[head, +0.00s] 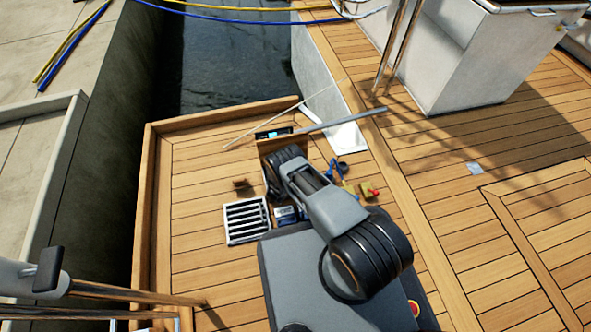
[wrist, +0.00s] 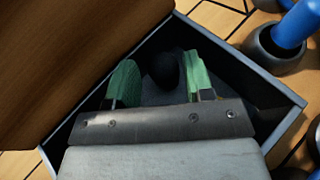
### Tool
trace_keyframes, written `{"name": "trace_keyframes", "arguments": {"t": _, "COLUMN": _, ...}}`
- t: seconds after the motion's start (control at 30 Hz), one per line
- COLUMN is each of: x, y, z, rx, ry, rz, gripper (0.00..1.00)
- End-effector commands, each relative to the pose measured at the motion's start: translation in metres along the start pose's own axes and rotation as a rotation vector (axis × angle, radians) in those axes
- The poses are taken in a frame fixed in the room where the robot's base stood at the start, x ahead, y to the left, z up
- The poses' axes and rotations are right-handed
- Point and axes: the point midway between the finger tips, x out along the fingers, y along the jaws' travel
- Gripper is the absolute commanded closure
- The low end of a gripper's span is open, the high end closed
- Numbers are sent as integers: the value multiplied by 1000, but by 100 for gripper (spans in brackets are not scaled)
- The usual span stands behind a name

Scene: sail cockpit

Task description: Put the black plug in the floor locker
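In the wrist view, the floor locker (wrist: 252,68) is an open box with dark walls and a pale rim. My gripper (wrist: 161,76) points down into it, with its two green-padded fingers apart. A rounded black thing, apparently the black plug (wrist: 164,72), sits between the fingers. It nearly fills the gap; whether both pads touch it is unclear in the shadow. Its lower end and the locker's floor are hard to make out. In the head view, my arm hides the gripper, the plug and most of the locker.
A wooden panel (wrist: 70,65) rises beside the locker. A blue item (wrist: 296,25) stands in a dark round holder. In the head view, a white slatted grate (head: 247,219) lies left of my arm and small blue, yellow and red items (head: 369,190) lie right. Open deck extends further right.

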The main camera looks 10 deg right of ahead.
Motion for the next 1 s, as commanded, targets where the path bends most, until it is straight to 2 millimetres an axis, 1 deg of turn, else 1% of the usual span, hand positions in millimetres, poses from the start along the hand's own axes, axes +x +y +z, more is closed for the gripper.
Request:
{"name": "trace_keyframes", "arguments": {"t": 0.03, "x": 0, "y": -6, "z": -7, "rx": -5, "ry": 14, "rz": -7, "gripper": 43}}
{"name": "trace_keyframes", "arguments": {"t": 0.07, "x": 0, "y": -6, "z": -7, "rx": -6, "ry": 14, "rz": -8, "gripper": 41}}
{"name": "trace_keyframes", "arguments": {"t": 0.3, "x": 0, "y": -8, "z": -9, "rx": -7, "ry": 18, "rz": -11, "gripper": 40}}
{"name": "trace_keyframes", "arguments": {"t": 0.4, "x": -2, "y": -8, "z": -5, "rx": -7, "ry": 18, "rz": -11, "gripper": 40}}
{"name": "trace_keyframes", "arguments": {"t": 0.5, "x": -6, "y": -7, "z": 5, "rx": -6, "ry": 17, "rz": -10, "gripper": 40}}
{"name": "trace_keyframes", "arguments": {"t": 0.8, "x": -70, "y": -3, "z": 10, "rx": -8, "ry": 11, "rz": -1, "gripper": 40}}
{"name": "trace_keyframes", "arguments": {"t": 1.0, "x": -103, "y": -2, "z": 10, "rx": -6, "ry": 8, "rz": -1, "gripper": 40}}
